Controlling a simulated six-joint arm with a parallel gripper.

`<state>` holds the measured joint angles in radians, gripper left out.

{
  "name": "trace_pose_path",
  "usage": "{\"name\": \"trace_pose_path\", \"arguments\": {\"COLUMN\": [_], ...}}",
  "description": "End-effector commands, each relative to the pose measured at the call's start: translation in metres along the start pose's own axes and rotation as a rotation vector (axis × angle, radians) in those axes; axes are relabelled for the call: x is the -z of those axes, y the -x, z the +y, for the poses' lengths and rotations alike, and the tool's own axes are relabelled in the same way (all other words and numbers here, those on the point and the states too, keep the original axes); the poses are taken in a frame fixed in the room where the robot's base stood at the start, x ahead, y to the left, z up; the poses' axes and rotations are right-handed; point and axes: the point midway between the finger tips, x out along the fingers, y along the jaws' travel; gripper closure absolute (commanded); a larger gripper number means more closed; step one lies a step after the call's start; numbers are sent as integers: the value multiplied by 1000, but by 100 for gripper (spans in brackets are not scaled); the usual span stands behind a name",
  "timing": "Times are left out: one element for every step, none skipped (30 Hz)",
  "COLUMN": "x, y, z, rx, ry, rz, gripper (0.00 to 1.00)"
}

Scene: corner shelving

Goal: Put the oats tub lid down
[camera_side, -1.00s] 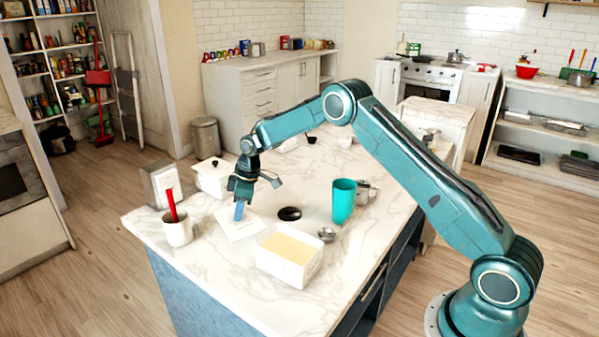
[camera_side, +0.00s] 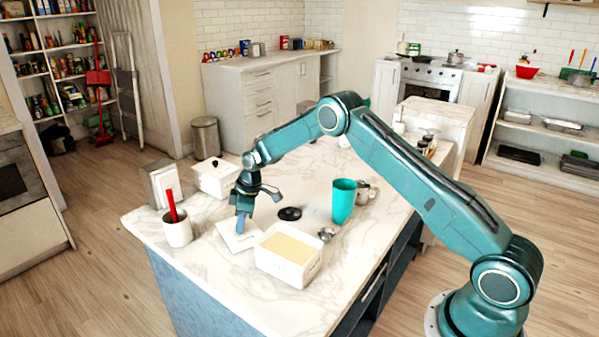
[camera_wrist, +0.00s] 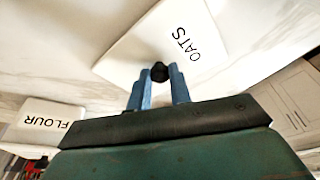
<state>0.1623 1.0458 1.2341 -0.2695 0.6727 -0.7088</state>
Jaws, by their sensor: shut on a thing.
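The oats tub lid (camera_side: 236,241) is a flat white square with a dark knob and the word OATS, seen large in the wrist view (camera_wrist: 140,45). My gripper (camera_side: 241,226) points down, its blue fingers shut on the lid's black knob in the wrist view (camera_wrist: 160,80). The lid is low over the marble counter, left of the open white tub (camera_side: 290,270) with pale yellow contents. I cannot tell whether the lid touches the counter.
The lidded white flour tub (camera_side: 213,184) is behind. The front counter is clear.

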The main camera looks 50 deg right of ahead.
Motion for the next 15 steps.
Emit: {"name": "trace_pose_path", "arguments": {"x": [0, 0, -1, -1, -1, -1, -1, -1, -1, -1, -1, -1, -1, -1, -1], "y": [-1, -2, -3, -3, -2, -2, -2, -2, -2, -2, -2, -2, -2, -2, -2], "z": [0, 0, 0, 0, 0, 0, 0, 0, 0, 0, 0, 0, 0, 0, 0], "rx": [0, 0, 0, 0, 0, 0, 0, 0, 0, 0, 0, 0, 0, 0, 0], "ry": [0, 0, 0, 0, 0, 0, 0, 0, 0, 0, 0, 0, 0, 0, 0], "rz": [0, 0, 0, 0, 0, 0, 0, 0, 0, 0, 0, 0, 0, 0, 0], "gripper": [100, 100, 100, 76, 70, 62, 58, 58, 58, 58, 58, 58, 58, 58, 58]}}
